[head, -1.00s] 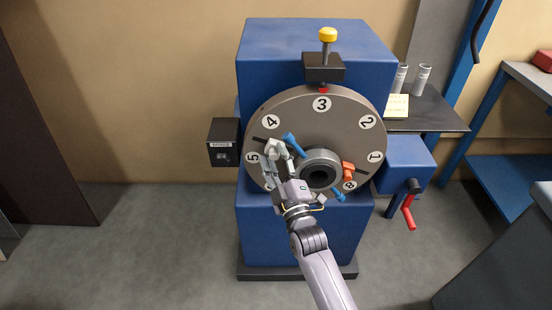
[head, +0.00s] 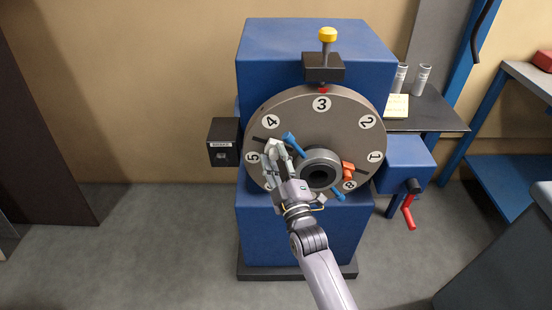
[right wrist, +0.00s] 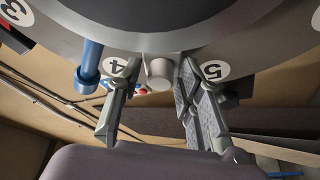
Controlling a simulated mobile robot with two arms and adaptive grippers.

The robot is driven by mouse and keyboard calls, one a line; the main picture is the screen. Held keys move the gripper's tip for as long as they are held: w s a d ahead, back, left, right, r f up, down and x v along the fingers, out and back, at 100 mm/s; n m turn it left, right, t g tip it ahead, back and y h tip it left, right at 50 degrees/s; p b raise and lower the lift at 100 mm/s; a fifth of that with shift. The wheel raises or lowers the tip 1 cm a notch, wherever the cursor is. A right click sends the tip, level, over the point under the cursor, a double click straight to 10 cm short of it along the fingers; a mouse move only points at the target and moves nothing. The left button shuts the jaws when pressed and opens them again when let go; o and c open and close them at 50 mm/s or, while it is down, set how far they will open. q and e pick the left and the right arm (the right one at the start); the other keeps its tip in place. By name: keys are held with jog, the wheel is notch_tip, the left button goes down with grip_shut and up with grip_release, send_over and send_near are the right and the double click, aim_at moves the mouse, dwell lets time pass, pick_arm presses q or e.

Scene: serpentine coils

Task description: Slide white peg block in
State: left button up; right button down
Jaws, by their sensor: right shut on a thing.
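The grey numbered disc (head: 340,110) stands upright on the front of the blue machine, with a dark-bored hub (head: 319,172) at its middle. My right gripper (head: 272,152) is at the disc's left side, between the labels 4 and 5. In the right wrist view its two fingers (right wrist: 160,85) stand on either side of the pale round-ended white peg block (right wrist: 160,74), close against the disc face. The gripper is shut on this block. How deep the block sits in the disc cannot be told. My left gripper is not in view.
A blue lever (head: 291,142) sticks out right beside the gripper and also shows in the right wrist view (right wrist: 90,66). An orange piece (head: 348,171) and another blue lever (head: 338,195) are right of the hub. A switch box (head: 223,142) is at left, a red-handled crank (head: 408,212) at right.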

jog(key=d, duration=0.1)
jog(key=d+f, duration=0.1)
jog(key=d, duration=0.1)
jog(key=shift+f, duration=0.15)
jog(key=c, duration=1.7)
grip_release()
jog(key=shift+o, duration=1.3)
jog(key=shift+w, duration=0.1)
jog(key=v, duration=1.2)
